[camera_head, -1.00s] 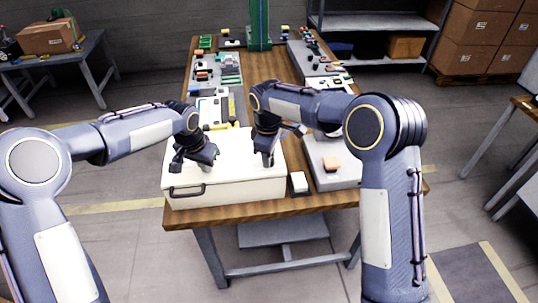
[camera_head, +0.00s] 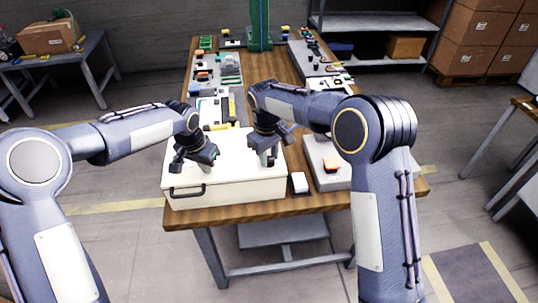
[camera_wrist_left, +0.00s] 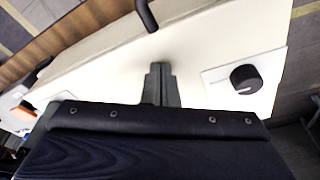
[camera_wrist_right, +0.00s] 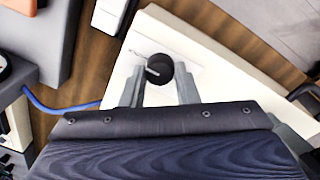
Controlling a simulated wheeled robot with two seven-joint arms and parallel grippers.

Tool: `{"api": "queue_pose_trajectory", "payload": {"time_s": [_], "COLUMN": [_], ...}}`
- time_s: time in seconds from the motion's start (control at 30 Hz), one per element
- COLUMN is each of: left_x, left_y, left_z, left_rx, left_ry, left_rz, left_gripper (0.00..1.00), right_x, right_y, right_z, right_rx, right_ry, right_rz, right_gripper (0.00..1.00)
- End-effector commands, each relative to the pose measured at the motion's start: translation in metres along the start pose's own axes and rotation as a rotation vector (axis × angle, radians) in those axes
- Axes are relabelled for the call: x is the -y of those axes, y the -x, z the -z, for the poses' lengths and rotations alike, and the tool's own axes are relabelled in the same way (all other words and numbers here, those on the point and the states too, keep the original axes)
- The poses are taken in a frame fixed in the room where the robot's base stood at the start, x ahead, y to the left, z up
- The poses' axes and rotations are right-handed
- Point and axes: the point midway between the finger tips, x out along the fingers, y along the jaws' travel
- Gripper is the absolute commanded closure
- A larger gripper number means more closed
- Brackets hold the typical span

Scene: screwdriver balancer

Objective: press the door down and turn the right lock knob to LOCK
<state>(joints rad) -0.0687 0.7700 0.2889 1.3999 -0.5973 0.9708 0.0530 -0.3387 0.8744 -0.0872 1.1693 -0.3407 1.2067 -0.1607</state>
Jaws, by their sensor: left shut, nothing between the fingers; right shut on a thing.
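The white box door (camera_head: 225,165) lies flat and looks closed, with a dark handle (camera_head: 187,191) on its front. My left gripper (camera_head: 178,166) is shut and empty, its fingertips (camera_wrist_left: 160,72) together against or just above the door. The black left knob (camera_wrist_left: 245,78) sits on a pale plate to the right in the left wrist view. My right gripper (camera_head: 268,160) is shut on the black right lock knob (camera_wrist_right: 160,68), with a finger on each side in the right wrist view. The knob's white mark is visible; the plate lettering is too small to read.
A small white block (camera_head: 299,183) and a grey tray (camera_head: 335,178) with an orange-topped item stand right of the box. Several parts and panels lie behind it. A blue cable (camera_wrist_right: 60,107) runs beside the box in the right wrist view.

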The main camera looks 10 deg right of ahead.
Motion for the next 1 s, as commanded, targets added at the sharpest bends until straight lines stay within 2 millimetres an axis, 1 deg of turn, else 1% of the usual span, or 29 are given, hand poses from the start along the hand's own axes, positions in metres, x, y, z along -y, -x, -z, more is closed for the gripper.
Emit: {"api": "queue_pose_trajectory", "payload": {"time_s": [0.03, 0.33, 0.37, 0.5, 0.77, 0.83, 0.93, 1.0], "left_x": [0.0, 0.0, 0.0, 0.0, 0.0, -0.001, -0.001, -0.001], "left_y": [-0.006, -0.006, -0.006, -0.006, -0.006, -0.006, -0.006, -0.006], "left_z": [-0.004, -0.004, -0.004, -0.004, -0.005, -0.005, -0.005, -0.005], "left_rx": [0.014, 0.014, 0.014, 0.015, 0.016, 0.016, 0.016, 0.016], "left_ry": [0.001, 0.001, 0.001, 0.001, 0.0, 0.0, 0.0, 0.0], "left_rz": [-0.002, -0.002, -0.002, -0.002, -0.003, -0.003, -0.003, -0.003], "left_gripper": [1.0, 1.0, 1.0, 1.0, 1.0, 1.0, 1.0, 1.0], "right_x": [0.001, 0.001, 0.001, 0.001, 0.0, 0.0, 0.0, 0.001], "right_y": [-0.001, -0.002, -0.002, -0.001, -0.001, 0.002, 0.013, 0.025], "right_z": [-0.002, -0.002, -0.002, -0.001, -0.001, 0.0, 0.0, 0.0], "right_rx": [0.009, 0.009, 0.008, 0.005, 0.002, 0.001, -0.001, -0.003], "right_ry": [-0.003, -0.002, -0.002, -0.002, -0.001, -0.001, -0.001, -0.001], "right_rz": [0.003, 0.003, 0.003, 0.002, 0.001, 0.001, 0.0, 0.0], "right_gripper": [0.95, 0.95, 0.68, 0.5, 0.5, 0.5, 0.5, 0.5]}}
